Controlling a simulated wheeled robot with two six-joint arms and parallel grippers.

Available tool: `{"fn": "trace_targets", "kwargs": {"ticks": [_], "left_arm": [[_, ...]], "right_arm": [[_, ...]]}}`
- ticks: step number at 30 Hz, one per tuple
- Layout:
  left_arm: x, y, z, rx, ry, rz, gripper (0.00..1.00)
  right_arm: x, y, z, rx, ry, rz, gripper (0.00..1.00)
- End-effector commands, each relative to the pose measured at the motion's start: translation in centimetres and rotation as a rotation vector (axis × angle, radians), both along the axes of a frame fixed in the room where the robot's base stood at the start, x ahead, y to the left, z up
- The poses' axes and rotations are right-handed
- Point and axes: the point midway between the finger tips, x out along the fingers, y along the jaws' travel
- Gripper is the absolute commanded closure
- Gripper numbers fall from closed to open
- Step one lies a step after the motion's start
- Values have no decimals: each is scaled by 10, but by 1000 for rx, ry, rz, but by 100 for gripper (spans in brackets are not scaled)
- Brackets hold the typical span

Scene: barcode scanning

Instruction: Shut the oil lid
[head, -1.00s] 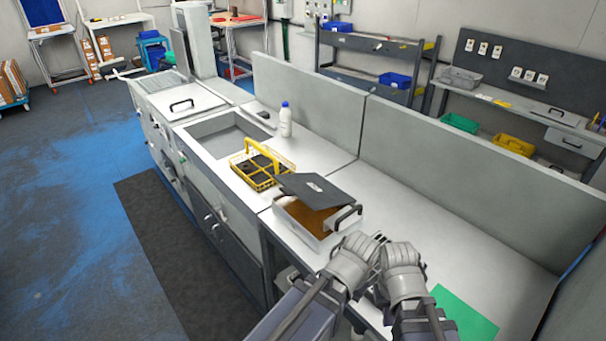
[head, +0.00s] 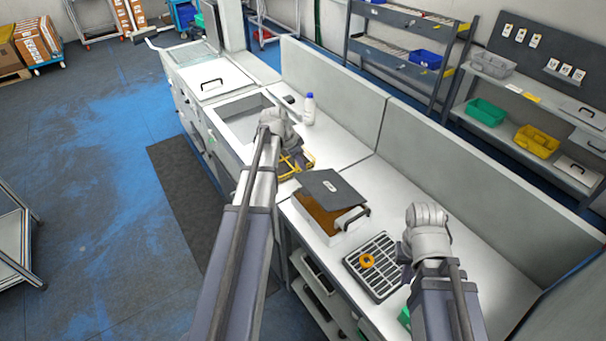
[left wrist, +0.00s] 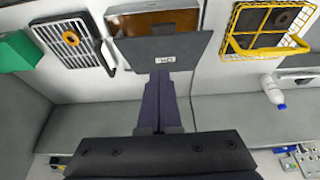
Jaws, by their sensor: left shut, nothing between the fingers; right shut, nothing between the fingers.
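The oil box (head: 308,218) is a pale box holding brown oil (head: 322,219) on the worktop. Its dark grey lid (head: 335,186), with a small white label, is tilted open above it. The lid also shows in the left wrist view (left wrist: 190,48). My left gripper (head: 278,122) is shut and empty, over the yellow basket's area in the head view, to the upper left of the lid. My right gripper (head: 427,222) is shut and empty, right of the box.
A yellow wire basket (head: 296,164) is partly hidden by my left arm. A white bottle (head: 309,110) stands beyond it. A grated tray (head: 384,277) with an orange ring (head: 367,261) lies between the box and my right arm. A grey partition (head: 440,165) runs along the back.

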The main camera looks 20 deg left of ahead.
Motion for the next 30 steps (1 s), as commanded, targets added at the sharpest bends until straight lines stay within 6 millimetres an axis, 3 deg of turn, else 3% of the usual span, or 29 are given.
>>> {"fn": "trace_targets", "kwargs": {"ticks": [3, 14, 30], "left_arm": [[3, 12, 6, 1, -15, -2, 100], [6, 10, -5, 1, -16, -4, 100], [28, -3, -72, 1, -16, -4, 100]], "right_arm": [[0, 0, 5, 0, 0, -1, 100], [0, 0, -6, 0, 0, 4, 100], [1, 0, -74, -1, -2, 14, 100]]}}
